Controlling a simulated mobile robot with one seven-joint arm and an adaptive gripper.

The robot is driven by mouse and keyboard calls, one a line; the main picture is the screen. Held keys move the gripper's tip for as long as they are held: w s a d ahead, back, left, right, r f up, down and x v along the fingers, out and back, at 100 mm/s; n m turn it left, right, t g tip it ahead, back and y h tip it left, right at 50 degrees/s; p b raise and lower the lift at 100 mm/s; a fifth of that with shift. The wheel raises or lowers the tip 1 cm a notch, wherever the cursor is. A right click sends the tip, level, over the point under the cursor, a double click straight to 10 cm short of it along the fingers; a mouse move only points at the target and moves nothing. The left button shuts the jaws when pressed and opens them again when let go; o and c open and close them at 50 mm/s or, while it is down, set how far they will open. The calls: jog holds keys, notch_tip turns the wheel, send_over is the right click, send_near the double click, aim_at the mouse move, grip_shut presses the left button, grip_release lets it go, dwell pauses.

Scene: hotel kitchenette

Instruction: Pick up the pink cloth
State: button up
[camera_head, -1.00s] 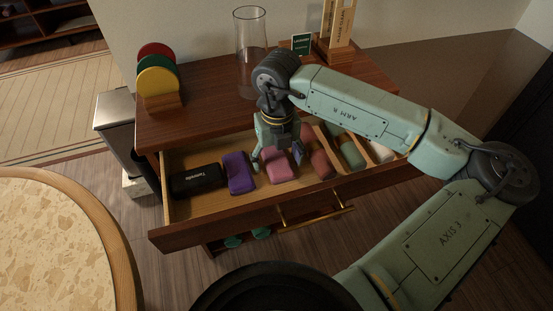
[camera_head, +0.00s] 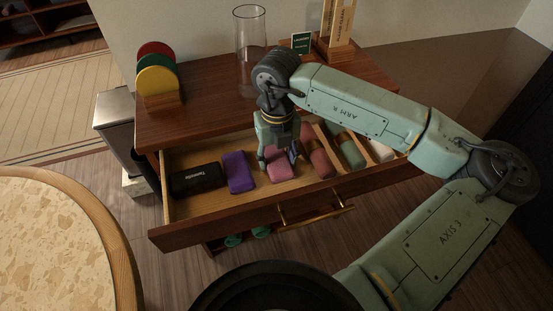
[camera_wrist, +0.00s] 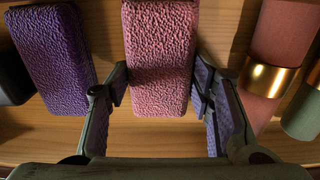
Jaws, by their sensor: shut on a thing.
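The pink cloth (camera_head: 279,166) is a folded, textured block lying in the open wooden drawer, between a purple cloth (camera_head: 238,172) and a dusky-pink roll (camera_head: 319,160). My gripper (camera_head: 278,154) is down in the drawer with its fingers on both sides of the pink cloth. In the wrist view the pink cloth (camera_wrist: 159,55) fills the space between the two fingers (camera_wrist: 160,92), which are closed on its sides. Its lower end shows between them, and it appears still at drawer level. The purple cloth (camera_wrist: 54,60) lies just left of the left finger.
The drawer (camera_head: 215,221) also holds a black case (camera_head: 197,180) at left, a green roll (camera_head: 347,150) and a white roll (camera_head: 381,150) at right. A glass vase (camera_head: 249,50) and coloured discs (camera_head: 157,75) stand on the cabinet top (camera_head: 205,110) behind.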

aim_at(277, 159)
jog(key=shift+r, duration=0.1)
notch_tip(277, 159, up, 18)
jog(key=b, duration=0.2)
dwell(0.4)
jog(key=o, duration=0.6)
jog(key=c, duration=0.5)
